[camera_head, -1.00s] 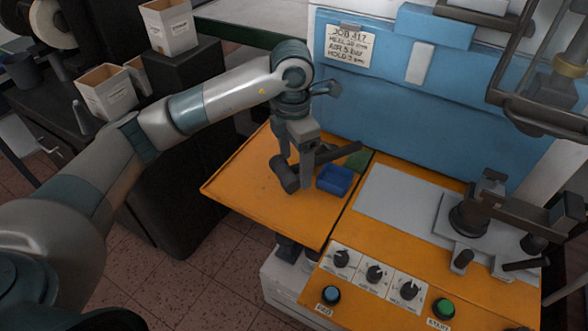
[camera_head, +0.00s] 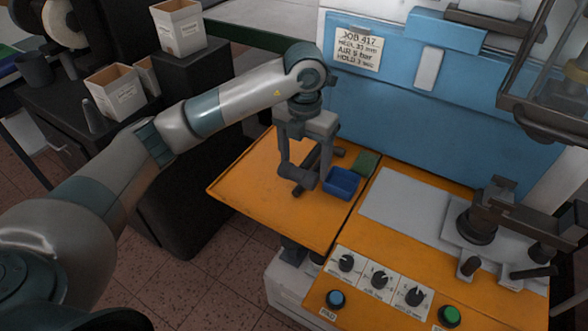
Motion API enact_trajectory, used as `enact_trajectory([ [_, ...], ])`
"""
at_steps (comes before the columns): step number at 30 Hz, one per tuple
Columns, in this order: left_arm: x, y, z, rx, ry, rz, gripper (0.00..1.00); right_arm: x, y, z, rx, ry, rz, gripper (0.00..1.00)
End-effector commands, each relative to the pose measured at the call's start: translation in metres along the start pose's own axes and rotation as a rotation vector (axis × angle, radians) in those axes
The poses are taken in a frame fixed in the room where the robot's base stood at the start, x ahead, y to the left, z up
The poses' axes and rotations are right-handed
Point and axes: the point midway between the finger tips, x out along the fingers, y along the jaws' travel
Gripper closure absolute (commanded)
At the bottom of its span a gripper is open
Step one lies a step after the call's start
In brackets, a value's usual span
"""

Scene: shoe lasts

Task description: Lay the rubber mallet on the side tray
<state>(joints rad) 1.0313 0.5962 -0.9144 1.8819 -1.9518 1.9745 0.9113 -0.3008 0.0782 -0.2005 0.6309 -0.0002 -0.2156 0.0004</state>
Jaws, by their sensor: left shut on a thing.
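My left gripper (camera_head: 304,178) is over the orange side tray (camera_head: 240,190), pointing down, and is shut on the dark rubber mallet (camera_head: 313,161). The mallet shows between and behind the fingers, low over the tray's back right part. The fingers hide part of it, and I cannot tell whether it touches the tray. My right gripper is not in view.
A blue bin (camera_head: 342,181) stands close to the right of the gripper, with a green pad (camera_head: 366,162) behind it. The tray's left and front are clear. The control panel (camera_head: 378,279) lies front right, and the blue machine (camera_head: 440,115) rises behind.

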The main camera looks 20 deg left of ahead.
Motion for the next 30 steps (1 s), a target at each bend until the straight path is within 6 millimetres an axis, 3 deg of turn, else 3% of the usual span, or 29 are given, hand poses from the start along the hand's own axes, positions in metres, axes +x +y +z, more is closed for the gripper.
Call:
enact_trajectory([
  [5,0.007,0.016,0.005,-0.004,0.002,0.001,0.6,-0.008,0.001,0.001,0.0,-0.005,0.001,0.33],
  [21,0.062,0.099,0.035,-0.003,0.002,0.0,0.6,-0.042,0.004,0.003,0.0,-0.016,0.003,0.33],
  [30,0.07,0.108,0.039,0.001,-0.002,0.001,0.6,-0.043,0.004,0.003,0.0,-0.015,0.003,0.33],
])
